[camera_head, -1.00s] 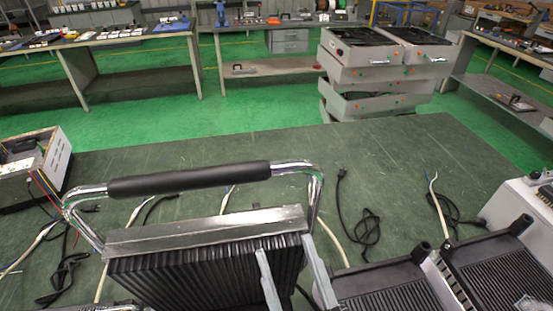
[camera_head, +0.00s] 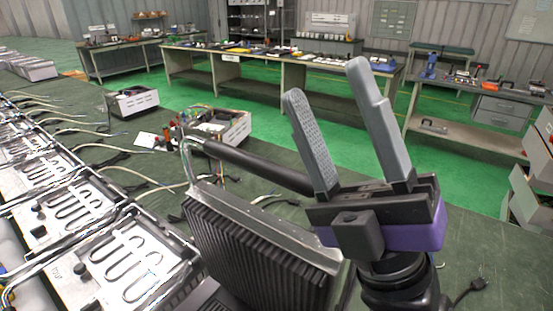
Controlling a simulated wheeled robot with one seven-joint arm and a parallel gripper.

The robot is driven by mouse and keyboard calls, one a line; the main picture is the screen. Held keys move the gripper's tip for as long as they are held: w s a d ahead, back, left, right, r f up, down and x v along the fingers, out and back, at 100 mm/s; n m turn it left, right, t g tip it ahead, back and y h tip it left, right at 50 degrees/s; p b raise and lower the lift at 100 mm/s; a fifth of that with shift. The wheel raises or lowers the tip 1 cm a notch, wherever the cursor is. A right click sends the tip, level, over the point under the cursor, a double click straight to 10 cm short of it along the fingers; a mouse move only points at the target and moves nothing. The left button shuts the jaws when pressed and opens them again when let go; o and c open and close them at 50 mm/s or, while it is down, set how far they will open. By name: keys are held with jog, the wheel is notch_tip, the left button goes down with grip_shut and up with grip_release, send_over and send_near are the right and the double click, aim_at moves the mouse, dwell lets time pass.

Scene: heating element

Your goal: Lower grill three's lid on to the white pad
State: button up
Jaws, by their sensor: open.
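A grill lid (camera_head: 262,250) stands raised and tilted in the lower middle, its black ribbed face towards me. Its black bar handle (camera_head: 255,166) runs along the top on a shiny metal arm. I cannot read which number this grill has. My gripper (camera_head: 325,85) is at the right, fingers pointing up and apart, with nothing between them. It overlaps the right end of the handle in the picture; I cannot tell whether they touch. Its body hides the lid's right side. I cannot make out a white pad.
Several open grill bases (camera_head: 125,255) with looped heating elements line the left side. White-sided boxes with wiring (camera_head: 220,125) and loose cables lie on the green bench. Other work benches (camera_head: 285,75) stand behind, across a green floor.

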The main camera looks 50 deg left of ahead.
jog(key=s+a+r+n+g+h, duration=0.2)
jog(key=s+a+n+g+h, duration=0.85)
jog(key=a+n+h, duration=0.55)
jog(key=n+t+h, duration=0.4)
jog(key=t+h, duration=0.5)
jog(key=t, duration=0.5)
send_near(256, 156)
jog(key=shift+g+x, duration=0.25)
jog(key=shift+x, duration=0.7)
jog(key=shift+w+f, duration=0.1)
jog(key=shift+f, duration=0.2)
jog(key=shift+p+x, duration=0.55)
jog(key=shift+x, duration=3)
